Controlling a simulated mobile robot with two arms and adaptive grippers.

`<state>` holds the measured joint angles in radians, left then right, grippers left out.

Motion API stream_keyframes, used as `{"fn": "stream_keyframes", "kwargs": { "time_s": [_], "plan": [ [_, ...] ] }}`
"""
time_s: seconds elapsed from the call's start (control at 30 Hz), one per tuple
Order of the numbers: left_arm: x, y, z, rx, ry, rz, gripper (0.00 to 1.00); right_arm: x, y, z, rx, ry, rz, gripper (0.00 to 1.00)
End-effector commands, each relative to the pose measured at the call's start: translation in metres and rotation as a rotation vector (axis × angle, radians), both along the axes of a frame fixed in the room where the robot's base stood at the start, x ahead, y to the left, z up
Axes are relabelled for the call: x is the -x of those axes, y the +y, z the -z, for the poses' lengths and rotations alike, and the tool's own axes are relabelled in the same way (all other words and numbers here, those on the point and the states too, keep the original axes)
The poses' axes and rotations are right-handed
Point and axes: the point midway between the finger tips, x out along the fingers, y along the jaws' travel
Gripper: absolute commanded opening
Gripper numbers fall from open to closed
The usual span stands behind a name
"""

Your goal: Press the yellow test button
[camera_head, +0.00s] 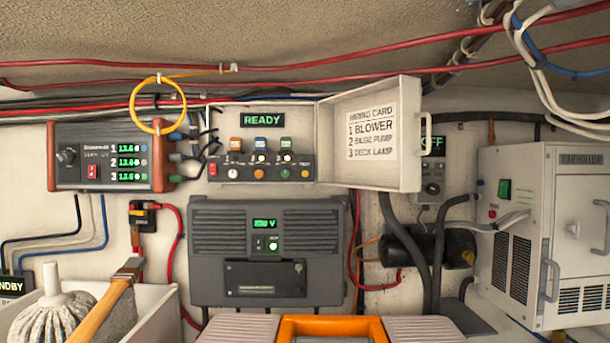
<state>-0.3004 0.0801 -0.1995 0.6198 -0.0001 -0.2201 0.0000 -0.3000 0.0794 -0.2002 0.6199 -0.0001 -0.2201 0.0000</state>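The yellow test button (305,174) is at the right end of the lower row on a dark switch panel (245,181). Small lettering above it appears to read TEST. The panel sits in an open pale box (222,118) on the back wall, under a green READY display (262,120). The box lid (410,130) is swung open to the right, with a card listing blower, bilge pump and deck lamp. Nothing covers the yellow button. Neither of my grippers is in view.
A yellow cable loop (158,105) hangs left of the box, before a three-channel unit (110,156). A grey charger (267,250) is below. An orange-handled case (333,326) and a bin with a mop and hammer (160,300) stand in front. A white cabinet (525,240) is at right.

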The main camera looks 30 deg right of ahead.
Motion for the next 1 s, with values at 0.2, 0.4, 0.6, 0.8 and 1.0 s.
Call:
{"fn": "stream_keyframes", "kwargs": {
  "time_s": [0.2,0.4,0.6,0.8,1.0],
  "plan": [
    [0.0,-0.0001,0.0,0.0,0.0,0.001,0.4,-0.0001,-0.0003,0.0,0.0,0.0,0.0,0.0],
    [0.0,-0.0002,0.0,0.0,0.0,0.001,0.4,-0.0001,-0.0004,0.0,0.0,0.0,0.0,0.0],
    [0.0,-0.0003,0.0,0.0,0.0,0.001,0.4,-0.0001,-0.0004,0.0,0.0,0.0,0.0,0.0],
    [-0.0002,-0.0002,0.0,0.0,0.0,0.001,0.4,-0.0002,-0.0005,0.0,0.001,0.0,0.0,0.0],
    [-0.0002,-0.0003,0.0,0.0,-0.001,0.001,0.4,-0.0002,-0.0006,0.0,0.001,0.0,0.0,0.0]
  ]
}}
